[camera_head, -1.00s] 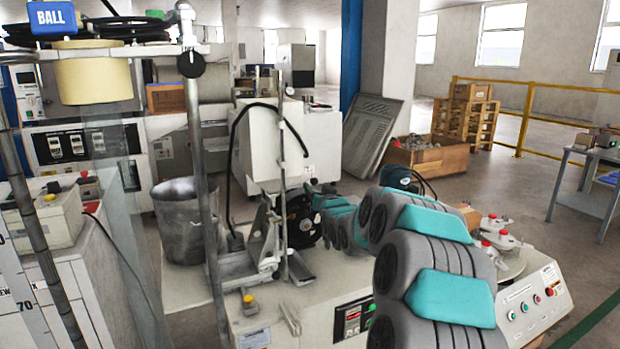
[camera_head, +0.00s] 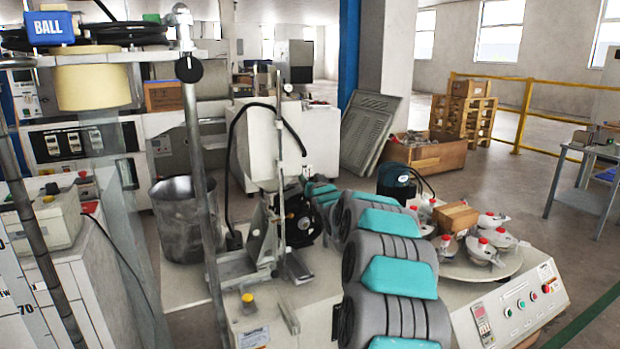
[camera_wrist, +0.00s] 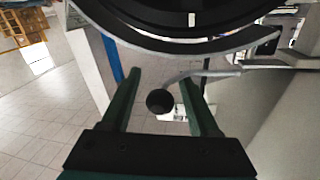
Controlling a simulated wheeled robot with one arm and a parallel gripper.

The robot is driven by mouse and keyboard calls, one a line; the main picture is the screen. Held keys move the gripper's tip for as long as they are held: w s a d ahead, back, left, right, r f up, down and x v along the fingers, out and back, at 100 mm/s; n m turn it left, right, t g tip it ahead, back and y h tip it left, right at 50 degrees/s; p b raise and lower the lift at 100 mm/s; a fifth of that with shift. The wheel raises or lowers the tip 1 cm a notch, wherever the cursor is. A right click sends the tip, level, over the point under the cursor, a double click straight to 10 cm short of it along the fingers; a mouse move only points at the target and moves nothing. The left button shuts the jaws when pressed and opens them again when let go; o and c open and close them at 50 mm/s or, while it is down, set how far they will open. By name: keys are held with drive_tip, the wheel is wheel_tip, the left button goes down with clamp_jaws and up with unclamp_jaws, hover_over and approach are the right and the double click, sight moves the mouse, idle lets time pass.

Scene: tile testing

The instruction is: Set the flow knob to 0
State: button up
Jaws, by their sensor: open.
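In the wrist view, my gripper (camera_wrist: 160,76) is open, with its two dark green fingers spread apart. A small round black knob (camera_wrist: 160,101) appears between the fingers, with a grey rod or lever running from near it to the right. I cannot tell whether the fingers stand around it or short of it. No scale or 0 mark can be read on it, so I cannot confirm that it is the flow knob. In the head view, my grey and teal arm reaches away over the bench, and my gripper cannot be made out there.
A large dark ring (camera_wrist: 190,18) fills the top of the wrist view. In the head view, a metal stand (camera_head: 200,170), a grey bucket (camera_head: 180,215) and a black wheel (camera_head: 299,219) are left of my arm. A round plate with red-topped weights (camera_head: 482,268) is to the right.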

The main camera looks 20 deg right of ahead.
drive_tip(key=shift+c, duration=0.3)
drive_tip(key=c, duration=0.9)
clamp_jaws()
